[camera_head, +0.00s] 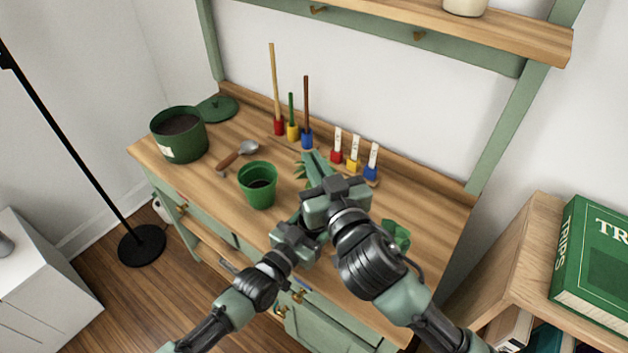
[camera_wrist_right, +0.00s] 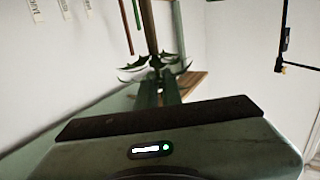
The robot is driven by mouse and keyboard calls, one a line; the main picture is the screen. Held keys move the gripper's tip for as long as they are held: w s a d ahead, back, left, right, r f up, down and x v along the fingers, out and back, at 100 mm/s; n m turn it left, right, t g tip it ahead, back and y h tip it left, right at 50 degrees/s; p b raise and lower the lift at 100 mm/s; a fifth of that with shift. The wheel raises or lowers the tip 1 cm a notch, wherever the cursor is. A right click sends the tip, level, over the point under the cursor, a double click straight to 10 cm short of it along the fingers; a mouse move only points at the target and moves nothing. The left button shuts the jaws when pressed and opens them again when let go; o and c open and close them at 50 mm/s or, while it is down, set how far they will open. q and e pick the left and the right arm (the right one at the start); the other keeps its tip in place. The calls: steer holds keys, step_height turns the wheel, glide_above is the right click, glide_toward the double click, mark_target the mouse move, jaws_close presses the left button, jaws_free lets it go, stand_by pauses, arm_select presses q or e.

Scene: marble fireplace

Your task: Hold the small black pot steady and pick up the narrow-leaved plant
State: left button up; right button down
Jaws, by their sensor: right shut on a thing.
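My right gripper (camera_head: 314,164) is above the potting bench, its fingers pointing toward the back. Its wrist view shows the fingers (camera_wrist_right: 158,95) shut on the narrow-leaved plant (camera_wrist_right: 154,68), whose dark, pointed leaves spread out just beyond the fingertips. In the head view a few of its leaves (camera_head: 300,171) stick out left of the fingers. My left gripper (camera_head: 308,226) is just below the right one over the bench, and its fingertips are mostly covered by the right arm. I cannot make out the small black pot; the arms cover that part of the bench.
Coloured tools and labels line the back. A green leafy thing (camera_head: 397,236) lies right of my arms.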

steer(key=shift+r, duration=1)
arm_select(q)
steer(key=o, duration=1.4)
